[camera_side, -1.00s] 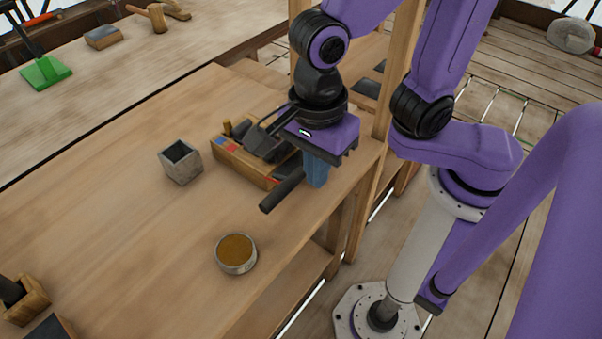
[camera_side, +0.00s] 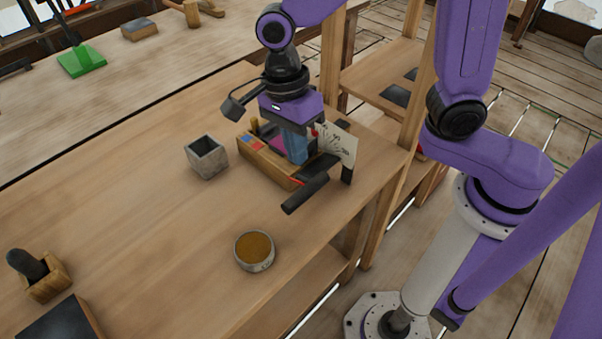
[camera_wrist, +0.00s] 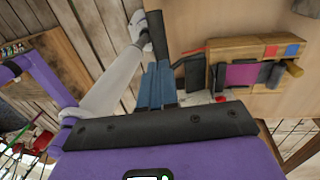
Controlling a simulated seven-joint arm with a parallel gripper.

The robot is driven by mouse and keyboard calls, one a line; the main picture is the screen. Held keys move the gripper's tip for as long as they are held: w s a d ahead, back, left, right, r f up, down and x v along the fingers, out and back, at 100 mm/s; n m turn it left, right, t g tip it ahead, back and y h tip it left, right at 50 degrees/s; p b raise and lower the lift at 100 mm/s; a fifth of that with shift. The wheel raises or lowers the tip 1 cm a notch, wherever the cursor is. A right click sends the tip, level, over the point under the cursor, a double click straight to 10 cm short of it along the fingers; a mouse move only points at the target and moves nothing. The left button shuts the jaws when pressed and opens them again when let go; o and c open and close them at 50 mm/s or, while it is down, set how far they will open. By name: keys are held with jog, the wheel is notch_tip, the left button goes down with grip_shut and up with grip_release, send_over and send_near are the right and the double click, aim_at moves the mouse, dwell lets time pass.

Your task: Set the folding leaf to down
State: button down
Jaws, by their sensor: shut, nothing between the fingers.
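The cream panel with dark markings (camera_side: 338,147), which looks like the folding leaf, stands tilted up at the right end of the wooden box (camera_side: 262,163). A pale piece with a red dot beside the box in the wrist view (camera_wrist: 213,97) may be its edge. My gripper (camera_side: 297,160) points down with its blue fingers shut and empty, just left of the panel in the side view. Whether they touch it I cannot tell. The fingers also show in the wrist view (camera_wrist: 157,70). They hide part of the box, and the leaf's hinge is not clear.
A dark cylinder (camera_side: 304,193) lies in front of the box. A grey square cup (camera_side: 206,158) stands left of it, and a round bowl of brown stuff (camera_side: 254,252) stands nearer. The bench's left middle is clear.

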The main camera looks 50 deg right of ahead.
aim_at(303, 189)
jog(key=f, duration=0.4)
jog(key=s+f, duration=0.1)
jog(key=f, duration=0.1)
jog(key=shift+f, duration=0.25)
jog(key=shift+s, duration=0.1)
jog(key=shift+s+f, duration=1.7)
jog(key=shift+f, duration=0.25)
jog(key=shift+s+r, duration=0.1)
jog(key=shift+r, duration=0.05)
